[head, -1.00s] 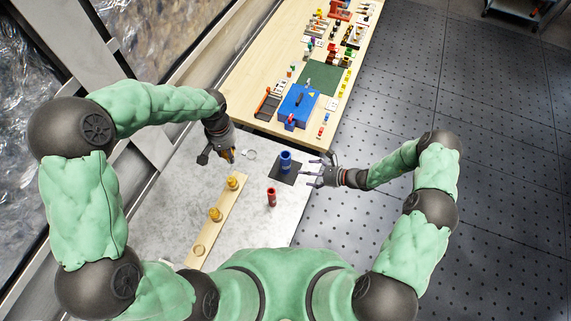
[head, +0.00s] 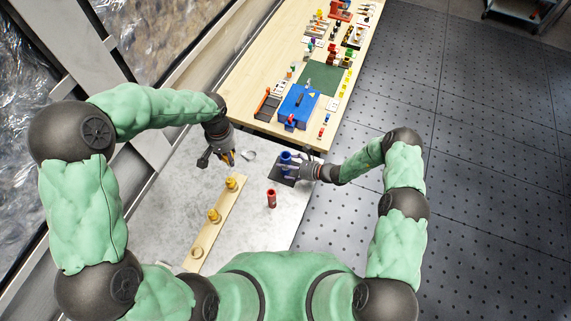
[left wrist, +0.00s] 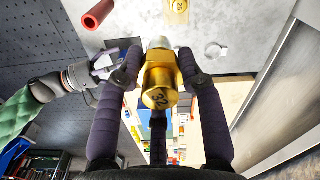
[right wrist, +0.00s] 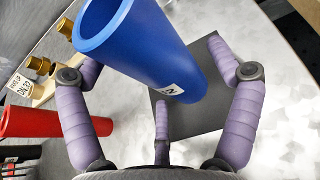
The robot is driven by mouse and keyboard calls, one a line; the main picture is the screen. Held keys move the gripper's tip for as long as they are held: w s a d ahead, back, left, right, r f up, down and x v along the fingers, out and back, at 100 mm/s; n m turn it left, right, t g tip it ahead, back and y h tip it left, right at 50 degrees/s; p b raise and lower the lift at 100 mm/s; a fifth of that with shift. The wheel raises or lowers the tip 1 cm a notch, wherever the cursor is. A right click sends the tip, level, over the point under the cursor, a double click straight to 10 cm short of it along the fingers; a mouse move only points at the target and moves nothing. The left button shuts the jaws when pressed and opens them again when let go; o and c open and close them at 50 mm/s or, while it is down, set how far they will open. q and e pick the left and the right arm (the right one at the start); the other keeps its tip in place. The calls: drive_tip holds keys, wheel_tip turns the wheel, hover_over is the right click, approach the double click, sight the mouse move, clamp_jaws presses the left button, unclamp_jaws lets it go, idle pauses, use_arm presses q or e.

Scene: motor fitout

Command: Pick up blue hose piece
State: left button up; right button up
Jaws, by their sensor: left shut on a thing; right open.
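The blue hose piece (head: 285,158) stands upright on a dark square mat (head: 275,172) at the right of the grey table. In the right wrist view the blue hose piece (right wrist: 150,50) is large, with its open end toward the camera. My right gripper (head: 296,168) is open, and its fingers (right wrist: 160,95) are on either side of the hose piece, not closed on it. My left gripper (head: 228,158) is shut on a brass fitting (left wrist: 160,80) with a number on it, held above the table.
A red hose piece (head: 271,198) stands nearer me. A wooden strip (head: 218,220) holds brass fittings (head: 231,183). A pale ring (head: 248,155) lies between my grippers. A wooden table (head: 255,85) behind carries a blue box (head: 298,105). The grey table's front is clear.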

sight(285, 154)
use_arm(q)
drive_tip(key=shift+f, duration=0.15)
use_arm(e)
drive_tip(key=shift+w+a+f, duration=0.25)
drive_tip(key=shift+a, duration=0.3)
